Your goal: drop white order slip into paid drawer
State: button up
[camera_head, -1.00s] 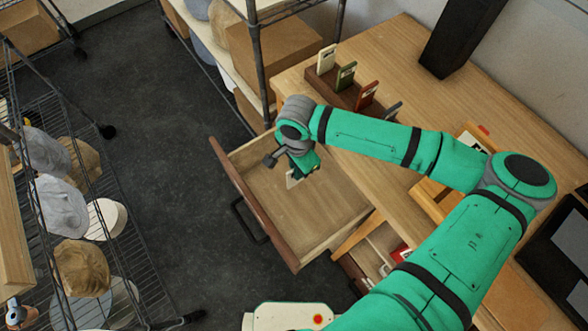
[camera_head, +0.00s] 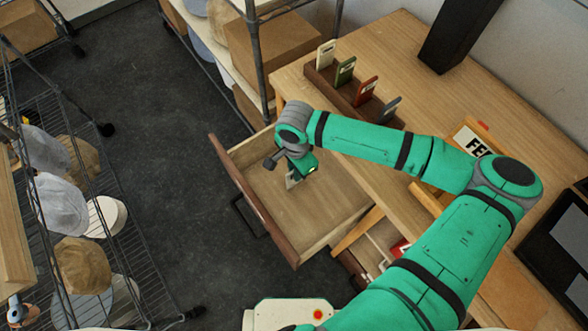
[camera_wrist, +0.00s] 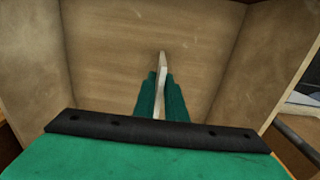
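A thin white order slip (camera_head: 293,179) stands edge-on between the fingers in the wrist view (camera_wrist: 162,75). My gripper (camera_head: 300,172) is shut on it, with green fingers on both sides (camera_wrist: 161,98). The gripper points down over an open wooden drawer (camera_head: 325,215), which has a bare floor. The slip is over or inside the drawer; whether its lower edge touches the floor I cannot tell. No label naming this drawer is readable.
A wooden rack (camera_head: 346,95) on the desk (camera_head: 400,60) holds several upright cards. A second open drawer (camera_head: 375,245) holds red and white pieces. A sign (camera_head: 468,138) is partly hidden behind my arm. A wire shelf post (camera_head: 258,65) stands close behind the drawer.

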jog(key=shift+o, duration=0.9)
jog(key=shift+r, duration=0.15)
notch_tip(320, 180, up, 13)
dwell(0.4)
